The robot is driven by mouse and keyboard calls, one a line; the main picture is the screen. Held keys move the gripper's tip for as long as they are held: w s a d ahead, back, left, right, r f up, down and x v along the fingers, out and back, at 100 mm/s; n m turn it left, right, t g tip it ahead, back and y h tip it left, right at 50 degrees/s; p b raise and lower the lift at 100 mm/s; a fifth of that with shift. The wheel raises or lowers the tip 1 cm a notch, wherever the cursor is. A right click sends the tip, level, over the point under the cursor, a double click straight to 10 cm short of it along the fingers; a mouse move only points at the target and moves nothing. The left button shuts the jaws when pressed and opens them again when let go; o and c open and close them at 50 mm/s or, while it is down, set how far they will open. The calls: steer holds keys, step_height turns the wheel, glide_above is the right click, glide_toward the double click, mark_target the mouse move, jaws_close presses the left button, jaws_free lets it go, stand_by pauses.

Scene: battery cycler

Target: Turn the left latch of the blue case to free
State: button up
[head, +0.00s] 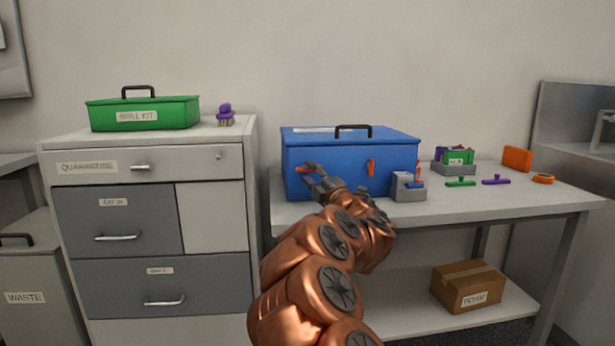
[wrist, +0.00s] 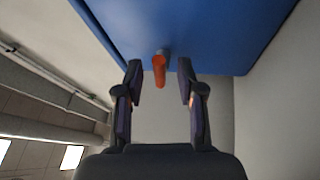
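The blue case (head: 345,150) stands shut on the table, with a black handle on its lid. Its left latch (head: 302,169) is orange and looks roughly sideways in the head view, partly hidden by my gripper. The right latch (head: 371,168) is orange and upright. My gripper (head: 313,174) is at the case's front, at the left latch. In the wrist view, my gripper (wrist: 160,83) is open. The left latch (wrist: 159,70) lies between the fingertips with a gap on both sides, and the blue case (wrist: 190,30) fills the top.
A grey block holder (head: 408,187) stands just right of my gripper, in front of the case. Green (head: 461,182) and purple (head: 496,180) tools lie farther right. A drawer cabinet (head: 215,160) with a green kit (head: 145,115) stands left. The table's front edge is below my gripper.

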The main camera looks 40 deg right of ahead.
steer(key=shift+w+d+r, duration=0.15)
steer(key=shift+w, duration=0.35)
jaws_close()
